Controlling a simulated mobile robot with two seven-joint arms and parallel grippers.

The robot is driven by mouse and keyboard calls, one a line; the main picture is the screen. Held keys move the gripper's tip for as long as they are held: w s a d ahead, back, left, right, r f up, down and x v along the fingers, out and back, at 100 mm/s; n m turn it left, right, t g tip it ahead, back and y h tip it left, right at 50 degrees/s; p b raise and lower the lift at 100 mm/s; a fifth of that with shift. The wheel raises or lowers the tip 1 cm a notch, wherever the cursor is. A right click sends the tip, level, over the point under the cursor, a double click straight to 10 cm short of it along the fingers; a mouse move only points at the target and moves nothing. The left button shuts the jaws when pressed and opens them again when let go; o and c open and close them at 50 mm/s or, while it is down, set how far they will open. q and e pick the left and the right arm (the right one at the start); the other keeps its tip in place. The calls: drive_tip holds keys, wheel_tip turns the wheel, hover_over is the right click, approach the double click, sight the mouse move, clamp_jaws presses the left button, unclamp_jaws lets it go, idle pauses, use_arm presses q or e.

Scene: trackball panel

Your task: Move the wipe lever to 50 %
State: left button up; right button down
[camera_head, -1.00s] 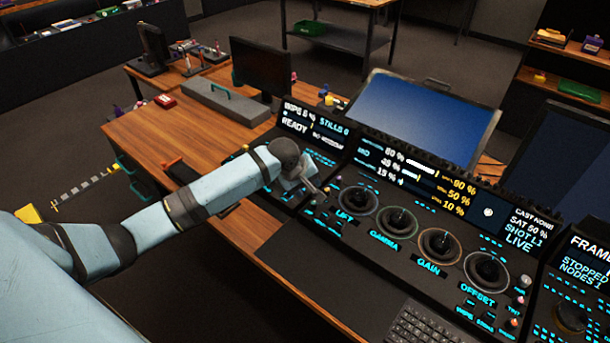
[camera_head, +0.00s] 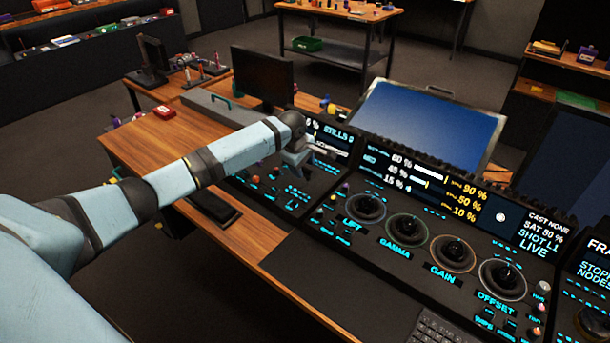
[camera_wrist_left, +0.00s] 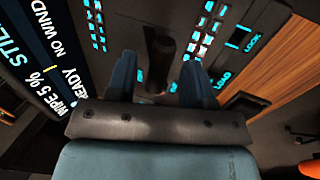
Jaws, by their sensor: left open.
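In the left wrist view a dark upright lever with a rounded end (camera_wrist_left: 160,58) stands on the left panel, beside the display (camera_wrist_left: 45,75) that reads WIPE 5 %, READY and NO WIND. It looks like the wipe lever. My left gripper (camera_wrist_left: 158,78) is open, one finger to each side of the lever in this view. I cannot tell whether the fingers reach down around it or touch it. In the head view my left gripper (camera_head: 298,160) is over the left panel (camera_head: 265,182), in front of its display, and the lever cannot be made out there. My right gripper is not in view.
Lit buttons (camera_wrist_left: 205,35) surround the lever. The panel with trackballs (camera_head: 407,229) lies to the right in the head view, with a large blue screen (camera_head: 430,122) behind. A black monitor (camera_head: 263,78) stands behind my arm. The wooden desk (camera_head: 150,140) shows at left.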

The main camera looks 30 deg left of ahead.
use_arm(q)
drive_tip(key=shift+x, duration=2)
